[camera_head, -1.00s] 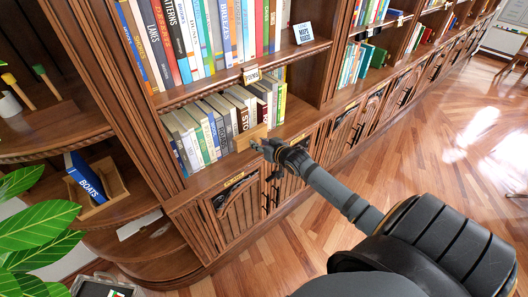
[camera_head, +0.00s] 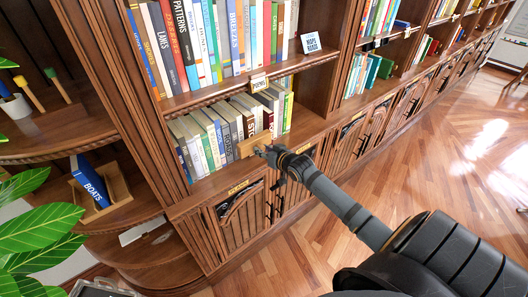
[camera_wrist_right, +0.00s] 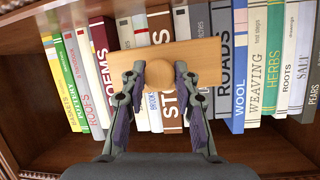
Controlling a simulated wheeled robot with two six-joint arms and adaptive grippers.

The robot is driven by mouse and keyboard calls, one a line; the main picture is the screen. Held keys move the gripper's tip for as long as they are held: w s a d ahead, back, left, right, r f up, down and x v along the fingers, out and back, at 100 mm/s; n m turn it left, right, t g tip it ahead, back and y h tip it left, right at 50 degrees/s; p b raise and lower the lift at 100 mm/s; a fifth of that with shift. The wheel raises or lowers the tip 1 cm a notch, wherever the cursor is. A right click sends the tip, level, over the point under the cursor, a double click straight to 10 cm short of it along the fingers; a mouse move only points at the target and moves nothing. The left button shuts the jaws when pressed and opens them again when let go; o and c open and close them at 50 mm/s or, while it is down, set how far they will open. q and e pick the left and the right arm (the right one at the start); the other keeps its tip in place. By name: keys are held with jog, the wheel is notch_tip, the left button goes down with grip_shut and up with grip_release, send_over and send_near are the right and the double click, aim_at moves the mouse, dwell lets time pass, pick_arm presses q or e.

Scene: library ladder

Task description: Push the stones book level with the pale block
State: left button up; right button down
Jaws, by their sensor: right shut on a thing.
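The pale block (camera_head: 250,146) is a flat light-wood piece with a round knob, in front of the lower row of books. My right gripper (camera_head: 263,152) is shut on its knob; the right wrist view also shows the gripper (camera_wrist_right: 163,80) and the block (camera_wrist_right: 210,60). The brown stones book (camera_wrist_right: 158,24) stands upright behind the block, only part of its lettering showing. In the head view the stones book (camera_head: 250,122) shows just above the block. I cannot tell whether block and spine touch. My left gripper is out of view.
Upright books fill both sides of the stones book, with the poems book (camera_wrist_right: 104,60) and the roads book (camera_wrist_right: 222,60) nearby. The wooden shelf edge (camera_head: 215,182) runs below the block. A blue boats book (camera_head: 90,183) sits in a holder at the left.

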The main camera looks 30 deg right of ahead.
jog(key=shift+w+a+b, duration=0.1)
jog(key=shift+w+b, duration=0.95)
jog(key=shift+w, duration=0.3)
jog(key=shift+s+r+p, duration=0.25)
jog(key=shift+s+p, duration=0.4)
jog(key=shift+p, duration=0.4)
jog(key=shift+s+p, duration=1.1)
jog(key=shift+p, duration=0.1)
jog(key=s+p, duration=0.3)
jog(key=shift+s+d+f, duration=0.2)
jog(key=shift+s+d, duration=0.05)
